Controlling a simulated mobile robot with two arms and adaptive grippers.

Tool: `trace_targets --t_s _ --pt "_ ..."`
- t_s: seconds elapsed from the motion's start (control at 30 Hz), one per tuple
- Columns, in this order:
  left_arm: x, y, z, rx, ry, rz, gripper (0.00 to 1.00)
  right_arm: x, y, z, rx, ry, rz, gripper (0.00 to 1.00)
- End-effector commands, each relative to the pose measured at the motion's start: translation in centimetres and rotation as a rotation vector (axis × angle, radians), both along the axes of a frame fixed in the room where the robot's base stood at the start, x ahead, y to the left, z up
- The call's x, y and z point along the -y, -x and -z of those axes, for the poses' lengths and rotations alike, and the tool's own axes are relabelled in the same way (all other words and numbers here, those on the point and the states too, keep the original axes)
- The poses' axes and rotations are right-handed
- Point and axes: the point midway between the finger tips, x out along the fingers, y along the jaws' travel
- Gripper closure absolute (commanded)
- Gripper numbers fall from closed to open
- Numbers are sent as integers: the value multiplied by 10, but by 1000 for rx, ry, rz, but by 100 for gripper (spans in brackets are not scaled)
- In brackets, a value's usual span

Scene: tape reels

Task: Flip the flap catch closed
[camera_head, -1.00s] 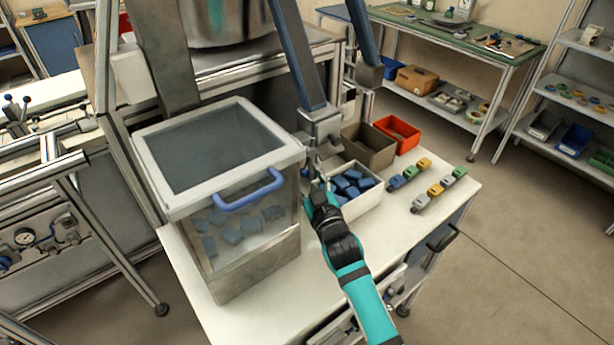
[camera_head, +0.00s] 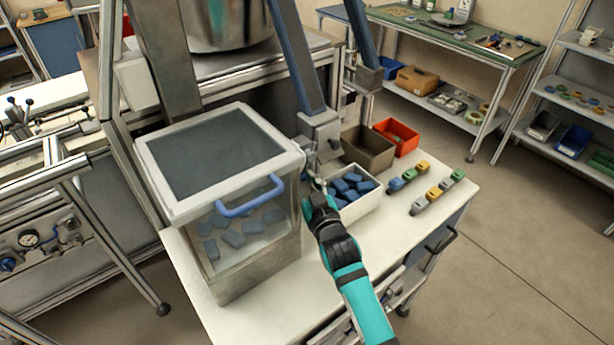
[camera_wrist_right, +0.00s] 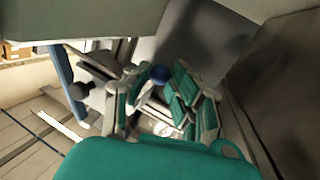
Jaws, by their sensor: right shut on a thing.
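My right gripper (camera_head: 317,187) reaches in from the bottom on a teal arm, beside the right wall of the clear-sided box (camera_head: 250,262). In the right wrist view, its teal-padded fingers (camera_wrist_right: 158,98) are shut around a small piece with a round blue knob (camera_wrist_right: 159,74). This appears to be the flap catch, but its body is mostly hidden by the fingers, so I cannot tell its angle. The box lid (camera_head: 178,217), with a blue handle (camera_head: 250,199), lies over the box. My left gripper is not in view.
A white bin (camera_head: 367,203) of blue pieces stands just right of the gripper, with a brown bin (camera_head: 368,148) and an orange bin (camera_head: 397,135) behind. Rows of small coloured blocks (camera_head: 432,194) lie at right. A grey post (camera_head: 319,130) rises behind the gripper. The front white tabletop (camera_head: 290,290) is clear.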

Motion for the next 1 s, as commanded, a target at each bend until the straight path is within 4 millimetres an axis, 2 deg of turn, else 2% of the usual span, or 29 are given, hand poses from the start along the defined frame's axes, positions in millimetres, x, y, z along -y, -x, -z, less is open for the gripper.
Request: trace_targets --t_s 0.03,0.1,0.47,0.5,0.67,1.0 --pt "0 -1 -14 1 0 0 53 -2 2 -7 -27 -33 2 100" --pt "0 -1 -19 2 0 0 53 -3 3 -7 -52 -72 2 100" --pt "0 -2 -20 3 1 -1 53 -5 4 -4 -74 -107 1 100" --pt "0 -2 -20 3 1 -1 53 -5 4 -4 -74 -107 1 77" --pt "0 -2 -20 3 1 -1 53 -5 4 -4 -73 -107 1 56" --pt "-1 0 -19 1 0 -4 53 -5 4 -8 -71 -107 1 54"
